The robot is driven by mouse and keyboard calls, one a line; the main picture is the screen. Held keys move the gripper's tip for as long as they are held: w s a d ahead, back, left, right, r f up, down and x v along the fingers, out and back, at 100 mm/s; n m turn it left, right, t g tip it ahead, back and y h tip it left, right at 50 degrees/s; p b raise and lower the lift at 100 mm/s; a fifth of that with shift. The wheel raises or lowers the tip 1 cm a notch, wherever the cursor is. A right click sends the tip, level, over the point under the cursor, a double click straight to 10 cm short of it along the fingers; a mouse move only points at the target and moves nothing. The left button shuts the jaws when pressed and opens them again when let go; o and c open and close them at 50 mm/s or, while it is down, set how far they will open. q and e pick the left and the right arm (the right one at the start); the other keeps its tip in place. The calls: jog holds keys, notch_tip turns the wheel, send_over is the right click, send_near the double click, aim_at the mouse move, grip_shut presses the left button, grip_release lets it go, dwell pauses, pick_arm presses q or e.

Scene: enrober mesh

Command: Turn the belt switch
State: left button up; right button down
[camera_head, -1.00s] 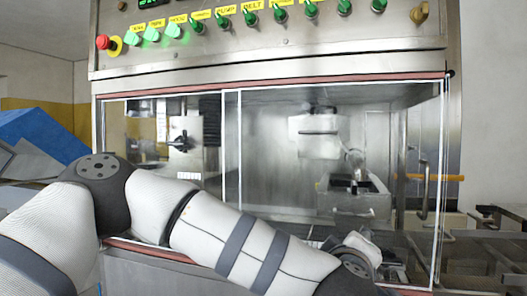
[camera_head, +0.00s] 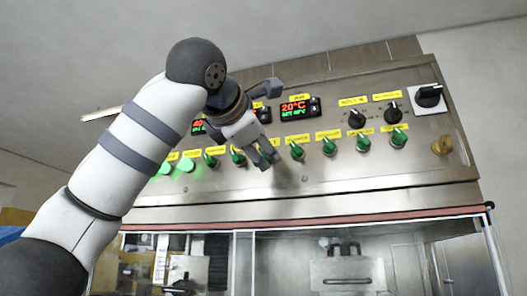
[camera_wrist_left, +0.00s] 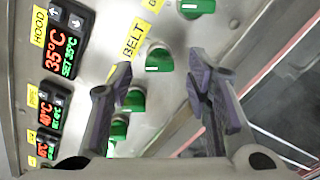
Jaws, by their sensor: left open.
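The belt switch (camera_wrist_left: 158,60) is a green knob beside the yellow BELT label (camera_wrist_left: 133,40) in the left wrist view. My left gripper (camera_wrist_left: 160,80) is open and empty, with its two purple-grey fingers on either side of the belt knob in that picture. The fingertips look short of the knob; the exact gap is hard to judge. In the head view my left gripper (camera_head: 267,156) is in front of the row of knobs on the steel panel (camera_head: 350,170) and hides most of the belt switch. My right gripper is not in view.
Other green knobs sit close on both sides, such as one to the right (camera_head: 297,150) and one to the left (camera_head: 211,158). Temperature displays (camera_head: 294,110) and black knobs (camera_head: 392,113) are above the row. A glass-fronted chamber (camera_head: 340,265) is below.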

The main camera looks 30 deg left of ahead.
pick_arm(q)
jog(key=shift+x, duration=1.1)
jog(key=shift+r, duration=0.1)
grip_shut()
jog(key=shift+m, duration=0.3)
jog(key=m, duration=1.1)
jog(key=shift+d, duration=0.1)
jog(key=shift+m, duration=0.4)
